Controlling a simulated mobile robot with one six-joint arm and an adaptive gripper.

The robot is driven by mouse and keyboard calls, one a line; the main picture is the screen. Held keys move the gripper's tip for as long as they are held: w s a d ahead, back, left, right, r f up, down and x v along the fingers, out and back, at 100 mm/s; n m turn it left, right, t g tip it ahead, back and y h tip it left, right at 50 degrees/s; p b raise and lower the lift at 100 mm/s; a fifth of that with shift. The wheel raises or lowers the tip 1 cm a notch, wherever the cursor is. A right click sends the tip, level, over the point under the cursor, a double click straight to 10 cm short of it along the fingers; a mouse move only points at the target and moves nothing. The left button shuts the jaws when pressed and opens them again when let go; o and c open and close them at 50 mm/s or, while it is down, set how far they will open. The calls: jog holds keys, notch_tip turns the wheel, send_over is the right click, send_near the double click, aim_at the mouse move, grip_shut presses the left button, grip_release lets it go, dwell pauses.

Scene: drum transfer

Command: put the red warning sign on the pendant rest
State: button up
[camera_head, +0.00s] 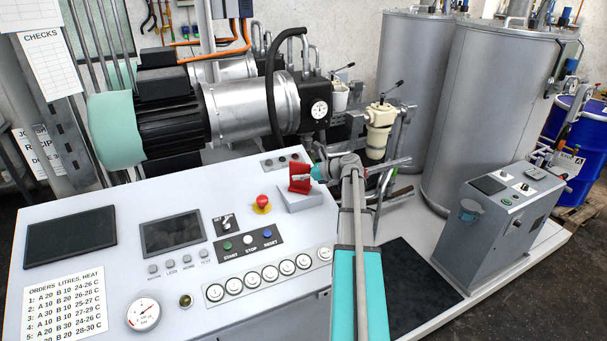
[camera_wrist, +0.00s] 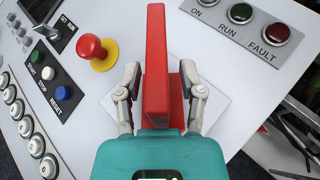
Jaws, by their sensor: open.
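The red warning sign (camera_head: 299,178) stands upright on a small pale block (camera_head: 302,202) at the right rear of the control desk. In the wrist view the sign (camera_wrist: 155,65) is a tall red plate with a red foot behind it. My gripper (camera_head: 312,174) is at the sign, coming from the right. In the wrist view my gripper (camera_wrist: 160,85) is open, with one finger on each side of the sign and small gaps beside the plate. A flat dark pad (camera_head: 70,238) lies at the desk's left; I cannot tell for sure whether it is the pendant rest.
A red mushroom button (camera_head: 262,200) on a yellow ring is left of the sign. A pump motor (camera_head: 165,110) stands behind. A grey cabinet (camera_head: 500,225) stands at the right.

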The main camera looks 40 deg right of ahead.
jog(key=p+v, duration=0.4)
jog(key=v, duration=0.8)
dwell(0.5)
jog(key=shift+w, duration=0.1)
